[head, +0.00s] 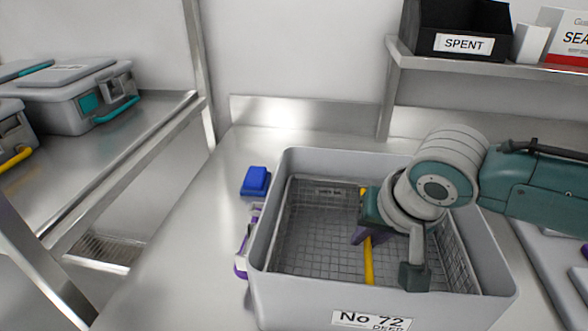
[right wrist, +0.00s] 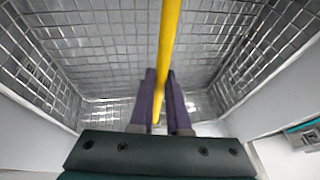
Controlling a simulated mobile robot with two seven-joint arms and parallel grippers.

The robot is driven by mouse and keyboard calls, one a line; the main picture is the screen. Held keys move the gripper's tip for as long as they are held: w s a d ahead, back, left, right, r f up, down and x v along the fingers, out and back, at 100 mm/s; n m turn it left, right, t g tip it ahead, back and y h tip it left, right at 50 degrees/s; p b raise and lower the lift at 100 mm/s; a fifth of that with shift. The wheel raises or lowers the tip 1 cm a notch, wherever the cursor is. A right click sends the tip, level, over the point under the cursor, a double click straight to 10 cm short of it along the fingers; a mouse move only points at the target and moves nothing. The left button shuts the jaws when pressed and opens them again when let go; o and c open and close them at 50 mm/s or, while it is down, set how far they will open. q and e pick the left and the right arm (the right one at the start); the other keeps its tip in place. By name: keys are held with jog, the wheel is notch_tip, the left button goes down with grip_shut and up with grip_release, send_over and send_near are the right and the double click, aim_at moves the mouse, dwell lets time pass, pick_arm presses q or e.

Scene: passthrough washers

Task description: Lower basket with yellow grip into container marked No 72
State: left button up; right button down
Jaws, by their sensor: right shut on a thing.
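The grey container marked No 72 (head: 262,284) stands on the metal counter, its label on the front wall. The wire mesh basket (head: 318,228) is inside the container's walls; I cannot tell whether it touches the bottom. Its yellow grip (head: 368,262) runs across it and also shows in the right wrist view (right wrist: 168,45). My right gripper (head: 365,236) is over the basket, shut on the yellow grip between purple fingers, which show on both sides of the bar in the right wrist view (right wrist: 160,105). The arm hides part of the basket's right side. My left gripper is not in view.
A blue block (head: 256,181) lies left of the container. A shelf at left holds grey lidded cases (head: 75,95). An upper shelf at right holds a black SPENT bin (head: 462,35).

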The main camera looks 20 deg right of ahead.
jog(key=shift+f+b, duration=0.3)
jog(key=shift+f, duration=0.1)
jog(key=shift+c, duration=1.7)
grip_release()
jog(key=shift+r+p, duration=0.95)
jog(key=shift+p, duration=0.15)
notch_tip(320, 180, up, 5)
jog(key=p, duration=0.6)
jog(key=shift+r, duration=0.1)
